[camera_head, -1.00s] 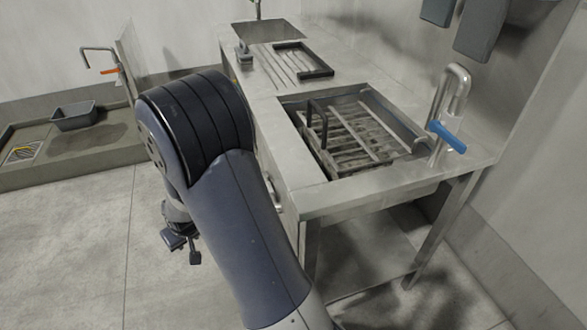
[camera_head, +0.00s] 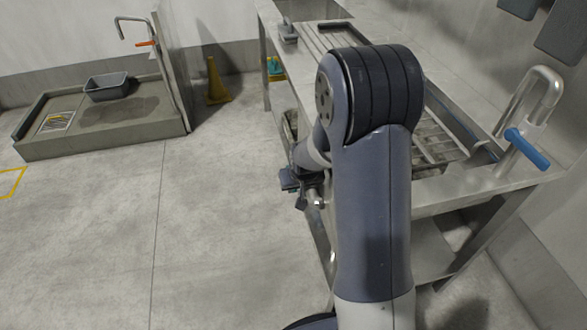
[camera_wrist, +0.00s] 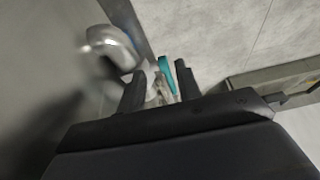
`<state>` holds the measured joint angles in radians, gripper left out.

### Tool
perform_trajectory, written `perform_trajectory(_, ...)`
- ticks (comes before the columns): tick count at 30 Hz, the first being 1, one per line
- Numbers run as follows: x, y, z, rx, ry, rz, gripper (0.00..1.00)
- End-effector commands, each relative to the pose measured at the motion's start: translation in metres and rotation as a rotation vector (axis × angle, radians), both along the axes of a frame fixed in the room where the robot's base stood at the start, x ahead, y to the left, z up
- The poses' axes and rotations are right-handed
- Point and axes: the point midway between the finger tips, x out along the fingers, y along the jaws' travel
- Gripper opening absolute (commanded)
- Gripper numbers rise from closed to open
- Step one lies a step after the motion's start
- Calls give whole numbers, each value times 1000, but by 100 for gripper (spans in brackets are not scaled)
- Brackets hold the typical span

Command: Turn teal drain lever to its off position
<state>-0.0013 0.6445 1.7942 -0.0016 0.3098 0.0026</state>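The teal drain lever (camera_wrist: 169,77) shows in the wrist view as a narrow teal bar with pale metal beside it. It appears between the fingertips of my gripper (camera_wrist: 161,86), closer to the right finger; whether they touch cannot be told. The fingers stand apart, so my gripper is open. In the head view my gripper (camera_head: 295,190) is low beside the counter's left side, partly behind my arm. The lever cannot be made out there.
A steel sink counter (camera_head: 460,190) stands on the right, with a blue-handled tap (camera_head: 527,150). A low trough (camera_head: 100,143) with a grey tub (camera_head: 107,87) and an orange-handled tap (camera_head: 146,43) is at back left. A yellow cone (camera_head: 215,83) stands behind. The floor at left is clear.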

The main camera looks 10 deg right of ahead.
Motion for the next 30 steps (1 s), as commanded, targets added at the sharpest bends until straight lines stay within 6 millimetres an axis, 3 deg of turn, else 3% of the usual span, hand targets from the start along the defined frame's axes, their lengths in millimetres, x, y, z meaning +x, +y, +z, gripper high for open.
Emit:
perform_trajectory(16,93,0,-1,0,0,0,33)
perform_trajectory(22,105,0,-32,0,2,0,33)
perform_trajectory(30,112,0,-46,0,1,0,33)
